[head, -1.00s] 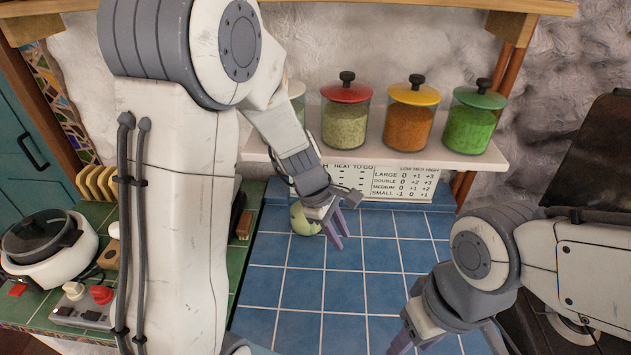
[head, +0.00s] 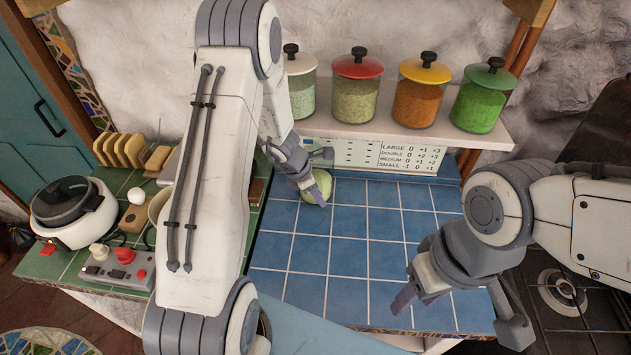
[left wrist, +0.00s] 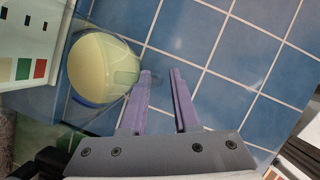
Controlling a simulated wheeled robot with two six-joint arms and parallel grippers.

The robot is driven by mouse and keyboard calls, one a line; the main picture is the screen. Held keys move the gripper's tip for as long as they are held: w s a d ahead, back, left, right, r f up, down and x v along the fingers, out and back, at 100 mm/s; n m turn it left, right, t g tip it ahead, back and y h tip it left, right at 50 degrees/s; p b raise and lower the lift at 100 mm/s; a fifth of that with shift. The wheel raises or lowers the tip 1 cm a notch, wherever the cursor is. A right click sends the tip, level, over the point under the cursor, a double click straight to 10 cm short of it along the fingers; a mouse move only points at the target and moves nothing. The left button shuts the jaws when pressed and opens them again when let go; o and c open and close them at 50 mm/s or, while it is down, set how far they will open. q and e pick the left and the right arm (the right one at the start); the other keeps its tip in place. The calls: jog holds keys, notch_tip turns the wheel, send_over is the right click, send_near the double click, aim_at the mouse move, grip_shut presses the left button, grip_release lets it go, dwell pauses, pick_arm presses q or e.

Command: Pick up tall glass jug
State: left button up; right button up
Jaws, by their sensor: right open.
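A rounded, see-through vessel with pale yellow-green contents (head: 318,187), apparently the glass jug, stands at the back of the blue-tiled counter. In the left wrist view the jug (left wrist: 103,68) is left of my fingertips, its clear wall close to the left finger; I cannot tell if they touch. My left gripper (head: 319,198) is at the jug and partly covers it in the head view. In the left wrist view its purple fingers (left wrist: 161,72) are apart with only tile between them. My right gripper (head: 404,297) is open over the counter's front right, away from the jug.
A shelf (head: 420,138) with several lidded spice jars, including a red-lidded jar (head: 356,88), overhangs the back. A chart (head: 405,156) hangs below it. A cooker (head: 72,212) and a control box (head: 117,270) stand left. The middle blue tiles are clear.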

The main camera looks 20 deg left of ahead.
pick_arm(q)
jog(key=shift+x, duration=1.1)
grip_shut()
jog(key=shift+r, duration=0.1)
dwell(0.5)
